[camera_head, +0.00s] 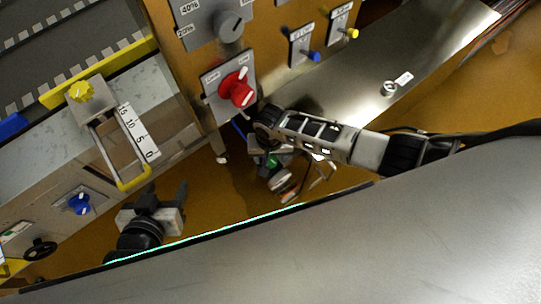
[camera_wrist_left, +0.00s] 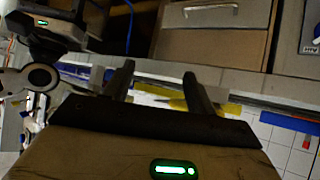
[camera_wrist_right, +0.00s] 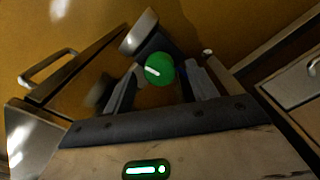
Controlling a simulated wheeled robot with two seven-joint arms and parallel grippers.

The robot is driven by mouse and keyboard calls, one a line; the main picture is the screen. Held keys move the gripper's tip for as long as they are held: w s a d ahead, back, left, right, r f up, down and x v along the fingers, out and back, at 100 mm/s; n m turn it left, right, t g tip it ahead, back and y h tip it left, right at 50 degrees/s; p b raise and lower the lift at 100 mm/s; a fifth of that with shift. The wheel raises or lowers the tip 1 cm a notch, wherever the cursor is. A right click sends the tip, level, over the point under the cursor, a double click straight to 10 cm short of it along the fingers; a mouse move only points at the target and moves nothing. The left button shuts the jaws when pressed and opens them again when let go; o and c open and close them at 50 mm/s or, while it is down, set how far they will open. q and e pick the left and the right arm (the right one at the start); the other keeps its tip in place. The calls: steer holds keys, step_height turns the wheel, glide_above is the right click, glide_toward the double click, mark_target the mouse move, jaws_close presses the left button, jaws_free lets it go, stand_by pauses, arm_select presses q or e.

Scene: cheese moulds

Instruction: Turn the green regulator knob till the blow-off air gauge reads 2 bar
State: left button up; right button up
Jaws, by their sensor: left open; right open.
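The green regulator knob (camera_wrist_right: 159,69) with a white pointer line shows in the right wrist view, between the fingertips of my right gripper (camera_wrist_right: 162,80). The fingers are open with a gap at each side of the knob. In the head view the green knob (camera_head: 272,161) is small and partly covered by my right gripper. A round metal housing (camera_wrist_right: 139,33) beside the knob is seen edge-on; it may be the gauge. I cannot read any gauge dial. My left gripper (camera_head: 165,193) is open and empty at the lower left, as its wrist view (camera_wrist_left: 158,85) also shows.
A red rotary knob (camera_head: 238,88) on a grey plate sits just above my right wrist. A yellow handle (camera_head: 133,183), a blue knob (camera_head: 80,204) and a black handwheel (camera_head: 40,248) are at left. A cabinet with a handle (camera_wrist_right: 48,68) stands left in the right wrist view.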

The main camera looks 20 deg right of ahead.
mark_target(270, 160)
step_height(270, 160, up, 6)
steer(key=shift+f+p, duration=0.1)
steer(key=shift+p, duration=0.55)
